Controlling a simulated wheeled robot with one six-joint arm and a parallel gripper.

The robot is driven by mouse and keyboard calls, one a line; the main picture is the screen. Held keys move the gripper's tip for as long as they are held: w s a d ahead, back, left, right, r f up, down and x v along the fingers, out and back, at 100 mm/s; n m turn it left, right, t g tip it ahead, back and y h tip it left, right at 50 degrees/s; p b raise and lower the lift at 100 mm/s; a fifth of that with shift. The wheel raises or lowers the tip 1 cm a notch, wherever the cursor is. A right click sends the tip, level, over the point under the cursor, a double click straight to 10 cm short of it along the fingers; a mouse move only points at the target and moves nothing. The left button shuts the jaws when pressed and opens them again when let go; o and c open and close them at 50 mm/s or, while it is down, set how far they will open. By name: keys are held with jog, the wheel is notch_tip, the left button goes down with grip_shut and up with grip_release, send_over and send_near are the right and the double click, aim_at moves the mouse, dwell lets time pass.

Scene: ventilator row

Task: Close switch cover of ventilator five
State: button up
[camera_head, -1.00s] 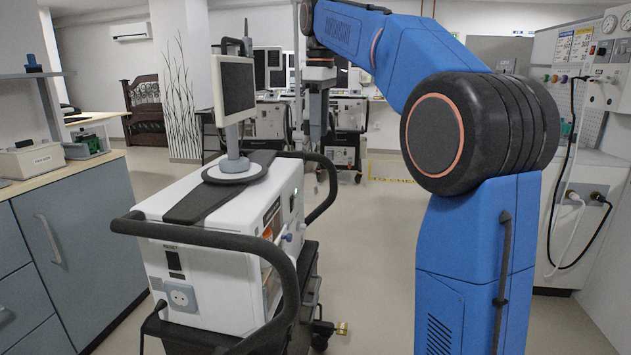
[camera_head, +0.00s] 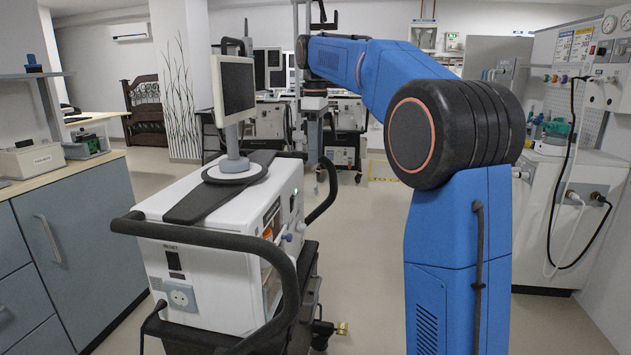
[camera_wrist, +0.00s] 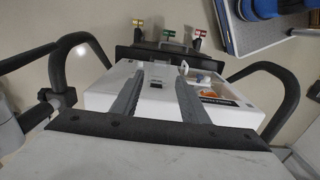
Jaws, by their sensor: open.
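The nearest ventilator (camera_head: 215,292) is a white box on a dark cart, with a dark rectangular inset (camera_head: 174,261) on its near face. In the wrist view my gripper (camera_wrist: 158,76) is open, with two grey fingers spread over the white ventilator housing (camera_wrist: 105,99). Contact with the housing cannot be judged. In the head view I cannot make out the fingers clearly.
Black handle bars (camera_head: 215,237) curve around the ventilator, also on both sides in the wrist view (camera_wrist: 280,85). A monitor (camera_head: 236,88) stands on top. Grey cabinets (camera_head: 75,225) are at left, a gas-supply unit (camera_head: 565,215) at right. Floor (camera_head: 365,240) is clear between.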

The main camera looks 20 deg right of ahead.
aim_at(316, 185)
notch_tip(316, 185, down, 9)
jog(key=shift+r, duration=0.1)
dwell(0.3)
grip_shut()
